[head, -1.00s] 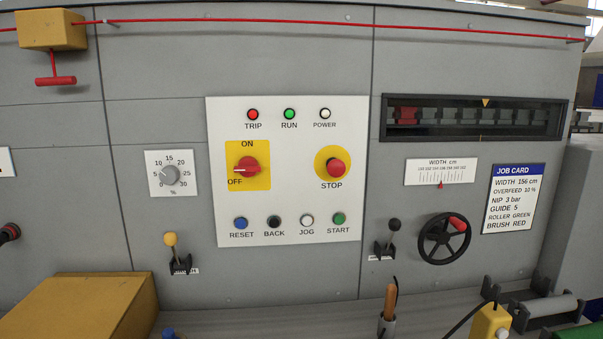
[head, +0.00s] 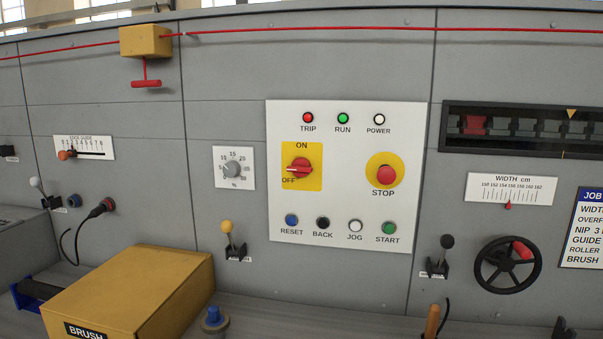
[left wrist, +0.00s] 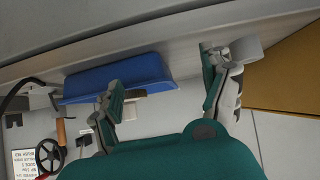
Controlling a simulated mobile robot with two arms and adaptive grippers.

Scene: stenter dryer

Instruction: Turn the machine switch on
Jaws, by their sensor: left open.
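The machine switch (head: 301,168) is a red rotary knob on a yellow plate marked ON at the top and OFF at the lower left. Its pointer lies toward the left, at OFF. It sits on the white control panel (head: 340,235) in the head view, with nothing in front of it. My left gripper (left wrist: 160,70) shows only in the left wrist view, its two fingers apart and nothing between them. The switch is not visible in that view. My right gripper is in neither view.
A red stop button (head: 386,175) sits right of the switch, with several push buttons below. A yellow brush box (head: 130,295) and a blue-topped item (head: 213,318) stand below the panel. A blue bin (left wrist: 120,78) lies beyond my left fingers in the wrist view.

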